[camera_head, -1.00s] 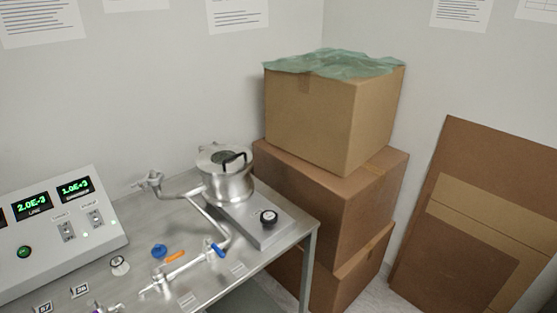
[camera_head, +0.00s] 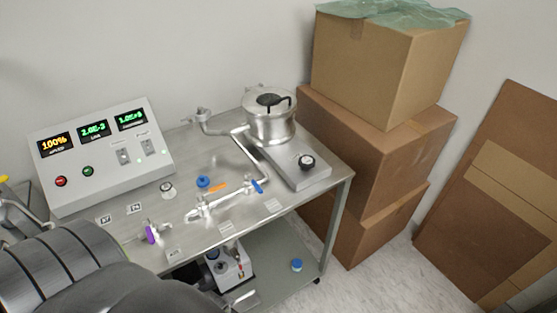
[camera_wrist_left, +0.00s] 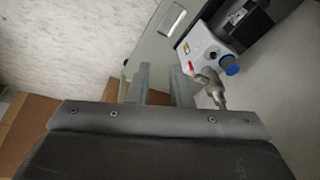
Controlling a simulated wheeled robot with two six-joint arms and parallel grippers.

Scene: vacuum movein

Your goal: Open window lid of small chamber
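The small chamber (camera_head: 270,124) is a round silver metal vessel on a flat metal base at the back right of the bench. Its window lid (camera_head: 255,103) lies shut on top, with a dark round centre and a black handle (camera_head: 283,99). In the left wrist view my left gripper (camera_wrist_left: 160,84) shows two grey fingers set apart with nothing between them. The fingers are near a white pump unit (camera_wrist_left: 208,50) with a blue cap, and the chamber is not seen there. Neither gripper's fingers show in the head view.
Stacked cardboard boxes (camera_head: 385,75) stand to the right of the chamber. The pump (camera_head: 230,268) sits on the lower shelf.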

